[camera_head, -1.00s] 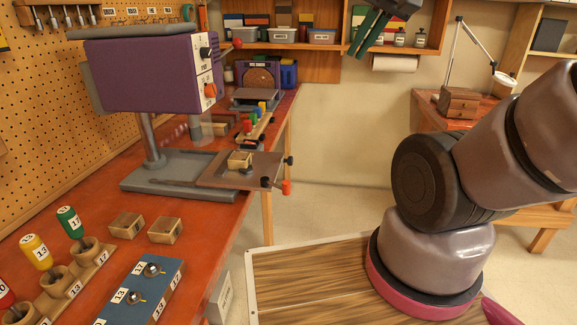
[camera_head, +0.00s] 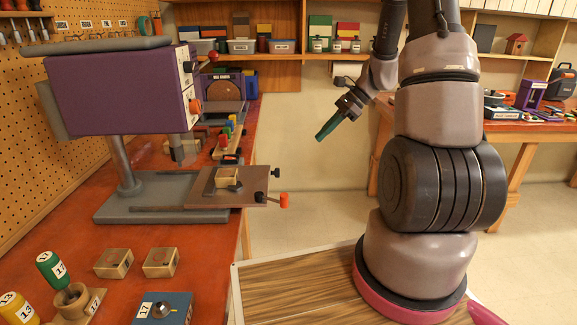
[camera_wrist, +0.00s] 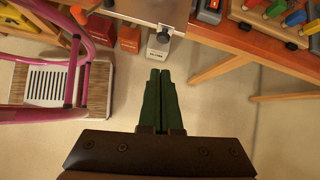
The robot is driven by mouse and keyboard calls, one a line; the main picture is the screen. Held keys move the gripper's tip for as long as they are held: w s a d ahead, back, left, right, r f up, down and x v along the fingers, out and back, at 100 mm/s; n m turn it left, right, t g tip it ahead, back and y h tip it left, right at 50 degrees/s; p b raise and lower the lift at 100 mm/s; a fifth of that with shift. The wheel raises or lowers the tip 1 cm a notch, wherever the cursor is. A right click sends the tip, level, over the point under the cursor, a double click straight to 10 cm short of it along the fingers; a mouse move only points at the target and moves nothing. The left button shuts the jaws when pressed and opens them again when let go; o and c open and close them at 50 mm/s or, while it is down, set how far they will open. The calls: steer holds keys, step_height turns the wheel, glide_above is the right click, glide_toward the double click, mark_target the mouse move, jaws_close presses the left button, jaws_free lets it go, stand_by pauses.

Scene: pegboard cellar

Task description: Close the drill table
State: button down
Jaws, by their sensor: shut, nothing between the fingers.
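The purple drill press (camera_head: 120,92) stands on the red bench at the left of the head view. Its brown drill table (camera_head: 212,199) sits out to the right of the grey base, past the bench's front edge. A small wooden block (camera_head: 227,178) rests on it. An orange knob (camera_head: 284,200) and a black knob (camera_head: 276,173) stick out from its right side. My gripper (camera_head: 322,134), with green fingers, is shut and empty, in the air to the right of and above the table. In the wrist view, the shut fingers (camera_wrist: 160,80) point toward the table's edge (camera_wrist: 145,10), apart from it.
The red bench (camera_head: 190,235) holds wooden blocks, numbered handles and a blue block (camera_head: 165,309). Another bench (camera_head: 530,129) stands at the right. Open floor (camera_head: 310,205) lies between them. The wrist view shows red boxes (camera_wrist: 129,39) on the floor.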

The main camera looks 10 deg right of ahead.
mark_target(245, 171)
steer(key=w+a+f+m, duration=0.1)
steer(key=w+a+f, duration=0.1)
steer(key=a+f, duration=0.7)
steer(key=shift+w+a+f+m, duration=0.3)
steer(key=shift+a+f, duration=0.1)
steer(key=shift+f, duration=0.5)
steer(key=shift+a, duration=0.1)
steer(key=shift+y, duration=0.3)
steer(key=w+a, duration=0.1)
steer(key=a, duration=0.8)
steer(key=w+a, duration=0.1)
steer(key=a, duration=0.3)
steer(key=shift+w+a+r, duration=0.1)
steer(key=shift+w+a, duration=0.1)
steer(key=shift+w, duration=0.15)
